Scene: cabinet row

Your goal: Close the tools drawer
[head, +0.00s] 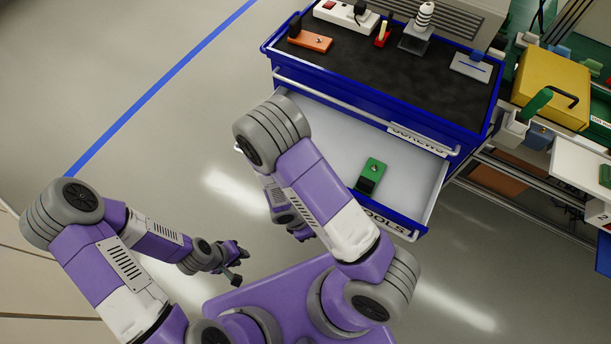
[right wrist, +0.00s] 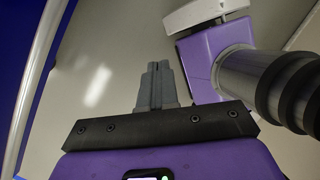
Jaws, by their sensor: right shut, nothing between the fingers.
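The tools drawer (head: 415,190) stands pulled out of the blue cabinet in the head view. Its blue front bears a TOOLS label (head: 384,221), partly hidden by my right arm. A green and black item (head: 371,174) lies inside on the pale bottom. My right gripper (right wrist: 157,82) shows in the right wrist view, shut and empty. A blue face and a pale bar, which look like the drawer front and handle, run along that view's left edge, apart from the fingers. My left gripper (head: 237,267) is over the floor left of the drawer; its finger opening is unclear.
Above the drawer is another, shut drawer with a handle bar (head: 345,105). The blue cabinet's dark top (head: 390,70) carries a power strip (head: 345,13) and small items. A yellow case (head: 552,87) stands to the right. The floor at left is clear.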

